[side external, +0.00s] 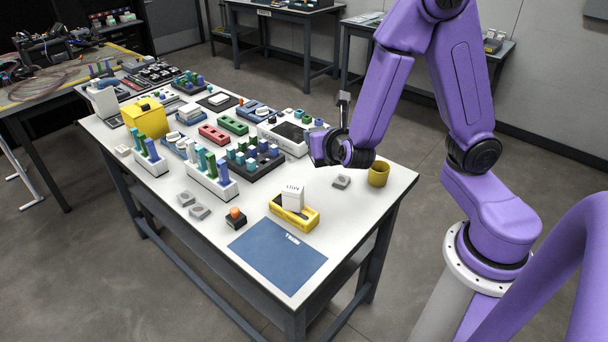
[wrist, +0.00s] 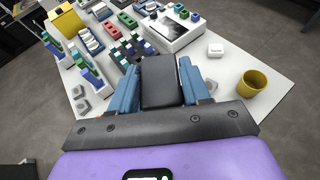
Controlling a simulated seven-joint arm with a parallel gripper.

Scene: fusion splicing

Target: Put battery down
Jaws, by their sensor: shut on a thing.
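My gripper (wrist: 160,85) is shut on the battery (wrist: 160,84), a dark grey block between the two blue fingers in the wrist view. In the side view my gripper (side external: 322,149) is above the right part of the white table, and the battery cannot be made out clearly there. A yellow cradle (side external: 302,222) stands near the table's front, with a white lettered block (side external: 293,197) upright in it. A blue mat (side external: 277,256) lies flat at the front corner with nothing on it. The cradle and mat cannot be made out in the wrist view.
A yellow mug (side external: 378,174) and a small grey block (side external: 341,181) are at the right. A white rack (side external: 212,187) with coloured pegs, a yellow box (side external: 146,118) and an orange-topped block (side external: 236,218) are to the left. Bare tabletop surrounds the mug.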

